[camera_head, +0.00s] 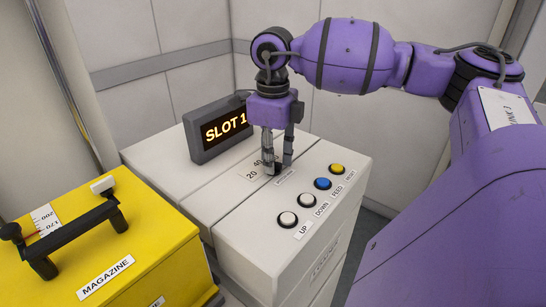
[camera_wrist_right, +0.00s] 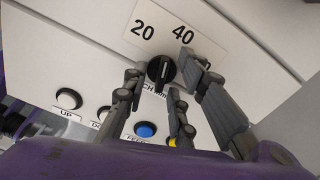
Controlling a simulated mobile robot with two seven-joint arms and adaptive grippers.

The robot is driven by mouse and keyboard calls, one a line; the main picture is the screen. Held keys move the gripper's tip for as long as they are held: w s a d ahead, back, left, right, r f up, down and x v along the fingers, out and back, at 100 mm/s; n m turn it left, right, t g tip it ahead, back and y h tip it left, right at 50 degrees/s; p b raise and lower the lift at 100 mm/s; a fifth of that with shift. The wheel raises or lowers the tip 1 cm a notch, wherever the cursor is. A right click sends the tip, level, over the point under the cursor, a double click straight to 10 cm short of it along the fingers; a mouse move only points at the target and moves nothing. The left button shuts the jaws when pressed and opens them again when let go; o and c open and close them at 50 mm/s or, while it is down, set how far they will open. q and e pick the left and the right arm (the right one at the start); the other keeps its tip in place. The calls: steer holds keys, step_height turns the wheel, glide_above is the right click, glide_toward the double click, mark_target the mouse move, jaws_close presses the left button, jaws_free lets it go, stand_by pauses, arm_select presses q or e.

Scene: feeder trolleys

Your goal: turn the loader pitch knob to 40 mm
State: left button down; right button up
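The pitch knob (camera_wrist_right: 161,70) is small, round and black, with a pale pointer line. It sits on the white loader top below a plate (camera_wrist_right: 163,20) marked 20 and 40. The line looks close to upright in the right wrist view, toward the space between the two numbers; its exact setting is hard to tell. My right gripper (camera_wrist_right: 167,78) is open, with its fingers pointing down around the knob and visible gaps beside it. In the head view the right gripper (camera_head: 278,168) partly hides the knob. My left gripper is out of view.
On the loader (camera_head: 235,225) are white UP (camera_head: 288,219) and DOWN (camera_head: 305,200), blue FEED (camera_head: 322,183) and yellow (camera_head: 337,169) buttons near the gripper. A display (camera_head: 220,129) reading "SLOT 1" stands behind. A yellow magazine (camera_head: 150,240) with a black handle is at left.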

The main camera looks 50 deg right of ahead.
step_height(320, 180, up, 12)
stand_by(0.6)
